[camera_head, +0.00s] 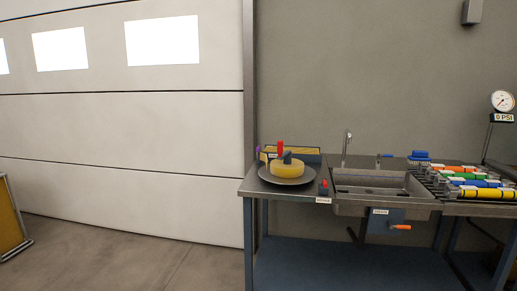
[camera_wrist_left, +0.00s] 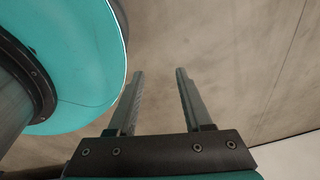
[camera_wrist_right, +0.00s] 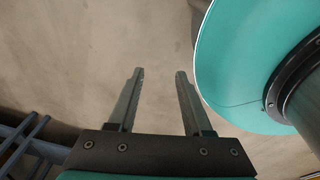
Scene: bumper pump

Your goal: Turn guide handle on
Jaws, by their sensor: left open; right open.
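In the head view, a workbench (camera_head: 247,187) holds a round dark plate (camera_head: 262,174) with a yellow pad (camera_head: 290,168) and a red upright handle (camera_head: 280,147) at it. An orange handle (camera_head: 400,227) sticks out sideways from a blue box (camera_head: 380,226) under the sink. The labels are too small to read, so I cannot tell which part is the guide handle. My left gripper (camera_wrist_left: 160,72) and my right gripper (camera_wrist_right: 159,72) are open and empty over bare floor, in their wrist views. Neither shows in the head view.
A sink (camera_head: 370,190) with a tap (camera_head: 346,150) is in the bench's middle. Several coloured rollers (camera_head: 480,184) lie at right, below a gauge (camera_head: 502,101) reading "0 PSI". A red-topped switch box (camera_head: 323,188) sits on the front edge.

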